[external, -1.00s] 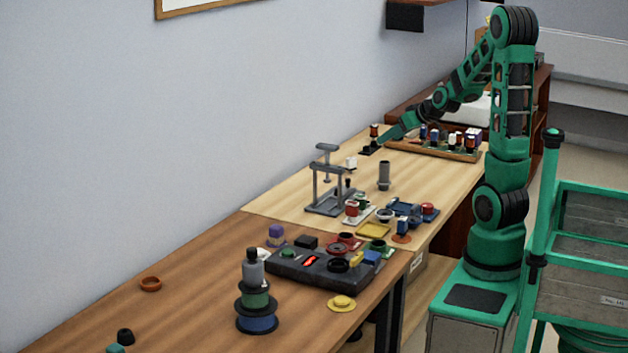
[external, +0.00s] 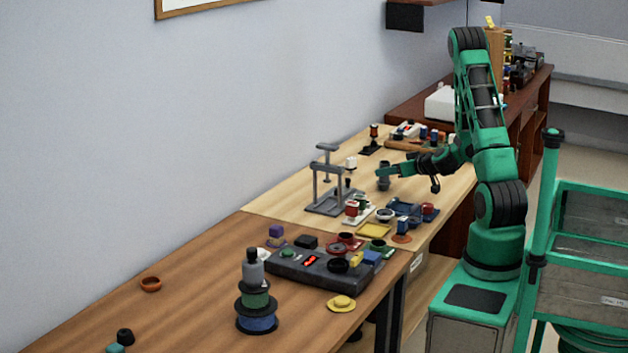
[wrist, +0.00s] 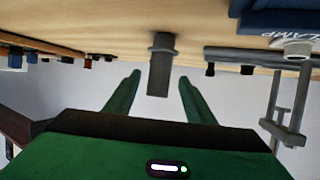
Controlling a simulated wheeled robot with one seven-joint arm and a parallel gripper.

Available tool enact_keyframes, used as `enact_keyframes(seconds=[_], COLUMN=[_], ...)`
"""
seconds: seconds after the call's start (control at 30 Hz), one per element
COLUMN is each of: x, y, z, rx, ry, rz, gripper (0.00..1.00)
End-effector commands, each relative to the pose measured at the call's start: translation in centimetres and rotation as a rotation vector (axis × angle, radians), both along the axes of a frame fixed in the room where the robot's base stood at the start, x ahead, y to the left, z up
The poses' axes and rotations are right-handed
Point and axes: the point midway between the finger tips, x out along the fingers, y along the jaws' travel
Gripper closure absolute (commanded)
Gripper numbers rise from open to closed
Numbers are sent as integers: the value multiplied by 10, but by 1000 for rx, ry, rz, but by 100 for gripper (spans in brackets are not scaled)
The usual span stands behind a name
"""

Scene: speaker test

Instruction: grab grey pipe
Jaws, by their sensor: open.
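The grey pipe (external: 384,182) stands upright on the light wooden table, partly hidden by my gripper (external: 383,171) in the external view. In the wrist view, which looks upside down, the grey pipe (wrist: 160,68) hangs from the tabletop side with a wider collar near its base. My gripper's green fingers (wrist: 159,80) are apart, one to each side of the pipe in the picture. A gap shows on both sides, and no contact is visible. How deep the pipe sits between the fingers I cannot tell.
A grey metal frame stand (external: 328,195) stands just left of the pipe. Red, white and blue small parts (external: 405,210) lie in front of it. A dark control box (external: 320,268) sits nearer. Bare table (external: 448,190) shows to the right.

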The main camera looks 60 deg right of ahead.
Motion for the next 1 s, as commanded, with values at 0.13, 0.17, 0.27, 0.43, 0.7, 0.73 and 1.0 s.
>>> enact_keyframes(seconds=[0.13, 0.17, 0.27, 0.43, 0.7, 0.73, 1.0], x=[8, 10, 18, 38, 63, 63, 64], y=[-3, -4, -7, -15, -26, -26, -27], z=[-5, -6, -10, -19, -30, -30, -30], rx=[-2, -2, -2, -2, -2, -1, -1], ry=[1, 1, 1, 0, 0, -1, -1], rz=[2, 2, 3, 5, 2, 0, 0], gripper=[51, 51, 51, 51, 51, 51, 60])
